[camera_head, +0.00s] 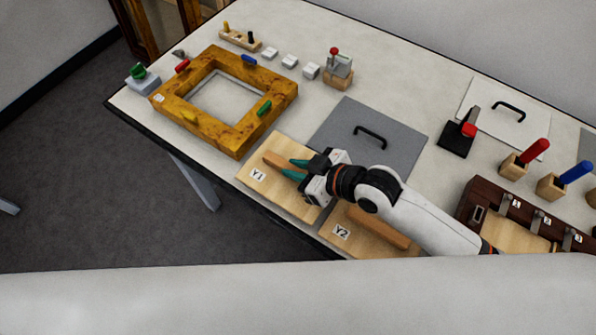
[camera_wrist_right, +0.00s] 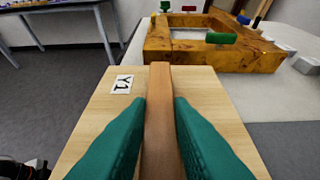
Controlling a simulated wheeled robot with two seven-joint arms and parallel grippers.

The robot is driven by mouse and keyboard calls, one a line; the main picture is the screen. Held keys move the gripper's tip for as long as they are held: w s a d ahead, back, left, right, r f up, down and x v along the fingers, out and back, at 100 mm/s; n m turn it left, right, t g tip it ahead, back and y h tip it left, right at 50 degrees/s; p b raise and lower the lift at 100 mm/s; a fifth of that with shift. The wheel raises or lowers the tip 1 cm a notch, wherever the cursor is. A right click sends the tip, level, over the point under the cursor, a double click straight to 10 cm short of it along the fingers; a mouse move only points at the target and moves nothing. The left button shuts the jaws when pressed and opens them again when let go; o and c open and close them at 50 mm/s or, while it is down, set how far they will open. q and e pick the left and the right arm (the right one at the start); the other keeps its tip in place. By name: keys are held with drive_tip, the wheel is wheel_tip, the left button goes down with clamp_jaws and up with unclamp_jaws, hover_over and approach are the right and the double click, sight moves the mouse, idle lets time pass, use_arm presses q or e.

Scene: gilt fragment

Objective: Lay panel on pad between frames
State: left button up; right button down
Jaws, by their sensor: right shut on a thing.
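A pale wooden board marked Y1 (camera_head: 256,184) lies at the table's front edge, with a brown wooden bar (camera_head: 275,160) along it. My right gripper (camera_head: 296,169) has teal fingers, shut on this bar; in the right wrist view the bar (camera_wrist_right: 159,90) runs between both fingers, above the board (camera_wrist_right: 210,95). I cannot tell if the board is lifted. A flat grey panel (camera_head: 335,120) with a black handle lies just behind. A yellow-brown frame (camera_head: 225,132) with colored clamps lies left. A second board marked Y2 (camera_head: 335,246), with a similar bar, is partly hidden by my arm. My left gripper is out of view.
A white panel (camera_head: 475,98) with a black handle lies at the back right. Red-handled and blue-handled tools (camera_head: 565,175) and a dark wooden box (camera_head: 480,200) stand right. Small white blocks (camera_head: 289,61) sit behind the frame. The back middle of the table is clear.

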drive_tip(key=shift+f, duration=1.25)
drive_tip(key=shift+f, duration=0.1)
drive_tip(key=c, duration=1.3)
unclamp_jaws()
drive_tip(key=shift+f, duration=0.1)
drive_tip(key=shift+r, duration=0.25)
drive_tip(key=b+v, duration=0.1)
drive_tip(key=v, duration=0.9)
drive_tip(key=shift+s+d+r, duration=0.1)
drive_tip(key=shift+s+d, duration=0.15)
drive_tip(key=shift+s+d+r, duration=0.25)
drive_tip(key=shift+d+r, duration=0.1)
